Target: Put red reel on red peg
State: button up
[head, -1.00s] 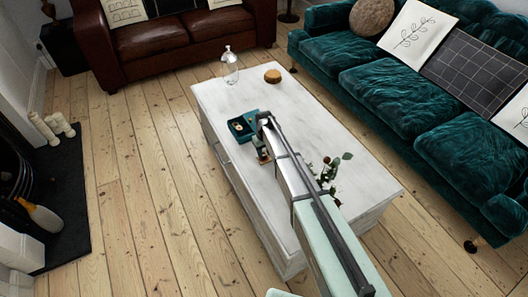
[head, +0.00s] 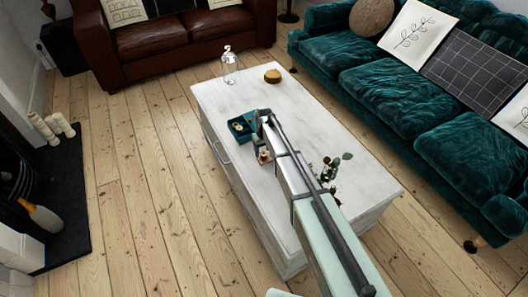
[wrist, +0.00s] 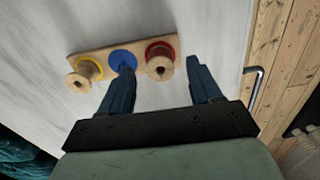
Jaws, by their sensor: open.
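A light wooden board (wrist: 141,58) lies on the white table in the wrist view. It carries a yellow, a blue and a red spot in a row. A wooden reel with red around it (wrist: 161,68) stands at the red end, and a similar reel with yellow (wrist: 84,73) stands at the other end. The blue spot (wrist: 122,61) has no reel on it. My gripper (wrist: 160,64) is open, with its fingertips either side of the red reel and apart from it. The left finger partly covers the blue spot. In the head view my arm hides most of the board.
A teal tray (head: 238,121) with small items lies on the white table (head: 225,95) beside my gripper. A glass bottle (head: 229,68) and a round wooden thing (head: 272,76) stand at the far end. A leafy plant (head: 334,166) is right of my arm.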

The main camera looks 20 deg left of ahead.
jog(key=shift+r, duration=2.8)
